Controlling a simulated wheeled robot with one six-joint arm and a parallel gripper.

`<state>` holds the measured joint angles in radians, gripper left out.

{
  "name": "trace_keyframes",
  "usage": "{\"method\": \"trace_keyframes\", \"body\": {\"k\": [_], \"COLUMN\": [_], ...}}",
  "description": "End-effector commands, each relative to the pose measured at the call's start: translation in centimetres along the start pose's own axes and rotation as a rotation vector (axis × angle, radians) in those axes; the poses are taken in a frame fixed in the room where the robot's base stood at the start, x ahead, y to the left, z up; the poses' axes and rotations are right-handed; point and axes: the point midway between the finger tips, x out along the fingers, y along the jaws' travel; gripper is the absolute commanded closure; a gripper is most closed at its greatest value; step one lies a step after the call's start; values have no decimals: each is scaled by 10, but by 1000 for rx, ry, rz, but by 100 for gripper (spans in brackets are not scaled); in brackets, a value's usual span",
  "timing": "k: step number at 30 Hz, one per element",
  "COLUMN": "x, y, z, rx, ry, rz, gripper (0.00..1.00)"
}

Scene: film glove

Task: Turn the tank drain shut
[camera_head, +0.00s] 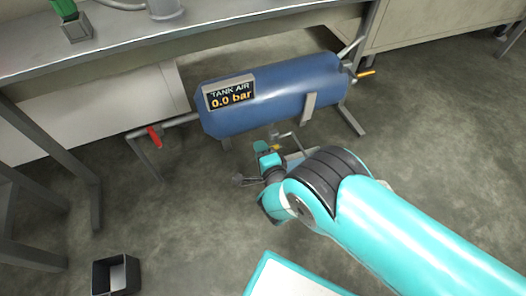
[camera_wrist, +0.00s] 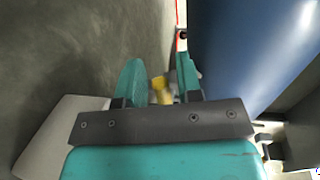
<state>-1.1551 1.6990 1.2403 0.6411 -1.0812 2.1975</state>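The blue air tank (camera_head: 275,95) lies on a stand under the bench, and its sign reads TANK AIR 0.0 bar. A small yellow handle (camera_head: 275,148) on a grey fitting shows below the tank, beside my gripper (camera_head: 268,155). In the wrist view the yellow handle (camera_wrist: 162,88) lies between the two teal fingers of my gripper (camera_wrist: 160,78), with narrow gaps at its sides. The fingers stand apart. Whether either finger touches the handle I cannot tell. The rest of the fitting is mostly hidden by my gripper.
A red-handled valve (camera_head: 154,137) sits on the pipe left of the tank. Another yellow handle (camera_head: 366,72) is at its right end. The bench (camera_head: 170,45) overhangs behind. A black open bin (camera_head: 116,275) stands at lower left. The floor in front is mostly clear.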

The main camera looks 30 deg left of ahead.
Motion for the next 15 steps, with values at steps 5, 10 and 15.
{"method": "trace_keyframes", "body": {"k": [5,10,15], "x": [-1,-2,-19], "y": [1,1,-2], "z": [-2,-2,-1], "rx": [-1,-1,-4], "ry": [3,3,3], "rz": [2,3,7], "gripper": [59,59,59]}}
